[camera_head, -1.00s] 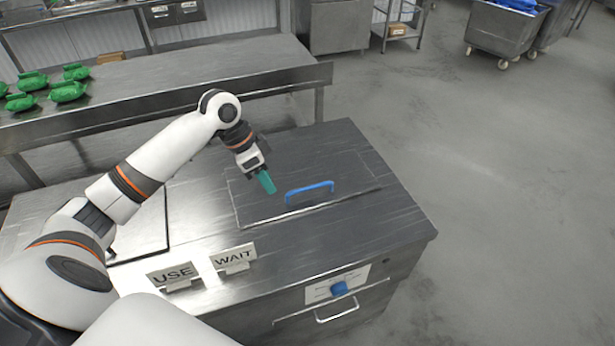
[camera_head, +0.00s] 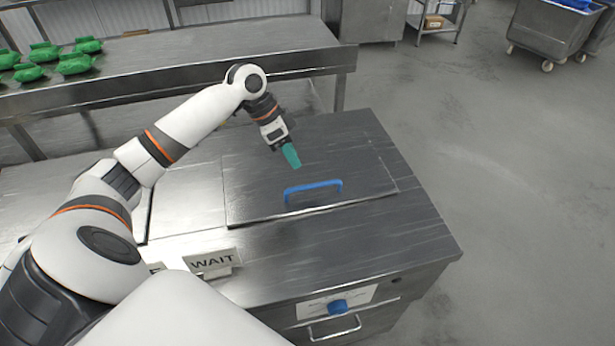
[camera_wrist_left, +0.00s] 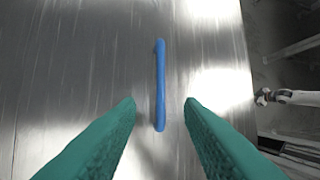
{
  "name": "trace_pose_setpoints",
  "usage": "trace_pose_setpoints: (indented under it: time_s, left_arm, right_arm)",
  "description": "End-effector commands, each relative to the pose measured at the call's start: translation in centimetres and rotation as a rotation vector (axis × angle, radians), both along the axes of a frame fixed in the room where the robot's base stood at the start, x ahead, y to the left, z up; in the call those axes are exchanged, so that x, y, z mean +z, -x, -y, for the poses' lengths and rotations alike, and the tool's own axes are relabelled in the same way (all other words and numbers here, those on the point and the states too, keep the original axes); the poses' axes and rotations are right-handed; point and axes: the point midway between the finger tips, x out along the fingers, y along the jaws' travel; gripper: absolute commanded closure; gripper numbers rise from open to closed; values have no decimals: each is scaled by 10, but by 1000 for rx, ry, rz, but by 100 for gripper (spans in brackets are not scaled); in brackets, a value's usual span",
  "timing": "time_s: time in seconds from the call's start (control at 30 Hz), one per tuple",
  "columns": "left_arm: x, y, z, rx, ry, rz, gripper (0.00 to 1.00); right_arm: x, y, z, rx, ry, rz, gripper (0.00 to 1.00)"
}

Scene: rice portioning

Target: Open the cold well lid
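The cold well lid (camera_head: 350,180) is a flat steel panel lying closed in the top of the steel counter. Its blue bar handle (camera_head: 313,188) stands near its front edge. My left gripper (camera_head: 293,158), with teal fingers, is above the lid, behind the handle in the head view. In the left wrist view the handle (camera_wrist_left: 160,85) runs lengthwise in line with the gap between the open fingers (camera_wrist_left: 160,103). The fingers are apart on either side of its near end and do not appear to touch it. My right gripper is not in view.
A WAIT sign (camera_head: 212,262) stands on the counter (camera_head: 415,235) in front of the lid, with another sign partly hidden by my arm. Green items (camera_head: 75,65) sit on the back bench (camera_head: 200,68). Open floor lies right.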

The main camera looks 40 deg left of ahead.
Motion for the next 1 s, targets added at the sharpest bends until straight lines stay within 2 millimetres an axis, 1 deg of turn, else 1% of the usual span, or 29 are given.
trace_pose_setpoints:
  time_s: [0.03, 0.2, 0.4, 0.6, 0.83, 0.87, 1.0]
  left_arm:
    - [-9, -2, 5, 1, 3, -4, 66]
    - [-40, -8, 18, 1, 3, -2, 66]
    - [-67, -13, 29, 0, 2, -1, 66]
    - [-78, -15, 33, 0, -1, 1, 66]
    - [-78, -15, 33, 0, -1, 1, 66]
    - [-78, -15, 33, 0, -1, 1, 67]
    - [-78, -15, 33, 0, -1, 1, 90]
  right_arm:
    - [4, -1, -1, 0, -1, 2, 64]
    - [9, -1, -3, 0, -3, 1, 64]
    - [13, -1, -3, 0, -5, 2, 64]
    - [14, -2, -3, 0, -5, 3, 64]
    - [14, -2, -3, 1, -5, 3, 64]
    - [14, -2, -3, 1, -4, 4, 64]
    - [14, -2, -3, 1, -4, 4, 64]
